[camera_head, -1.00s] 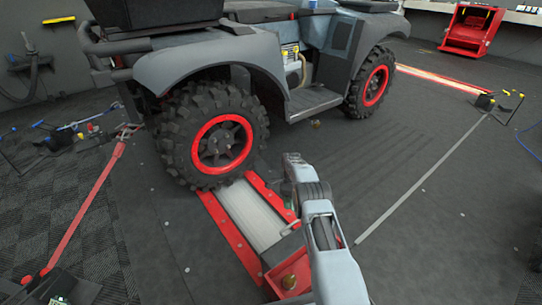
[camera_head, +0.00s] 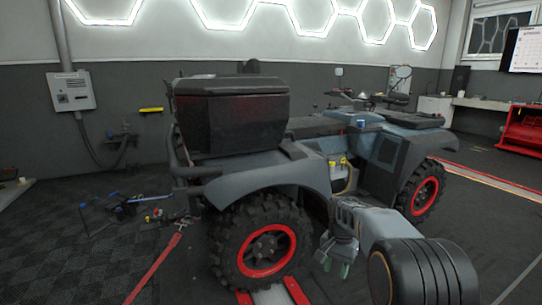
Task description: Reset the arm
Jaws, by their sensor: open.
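My arm reaches in from the lower right of the head view. My gripper (camera_head: 335,262) hangs at the arm's far end, pointing down, in front of the ATV and just right of its near wheel. Its small greenish fingertips look apart, with nothing visible between them. The grey-blue ATV (camera_head: 262,186) fills the middle, with a black box (camera_head: 235,115) on its rear. Its near wheel (camera_head: 262,248) has a red rim and stands at the red-edged roller dyno (camera_head: 272,295). My arm hides part of the ATV's lower side and the floor.
A red strap (camera_head: 155,268) runs along the floor at the left, near stands and tools (camera_head: 118,208). A wall box (camera_head: 72,91) hangs at the left. A red cabinet (camera_head: 523,128) and a bench stand at the right. Dark floor (camera_head: 60,250) at the left front is open.

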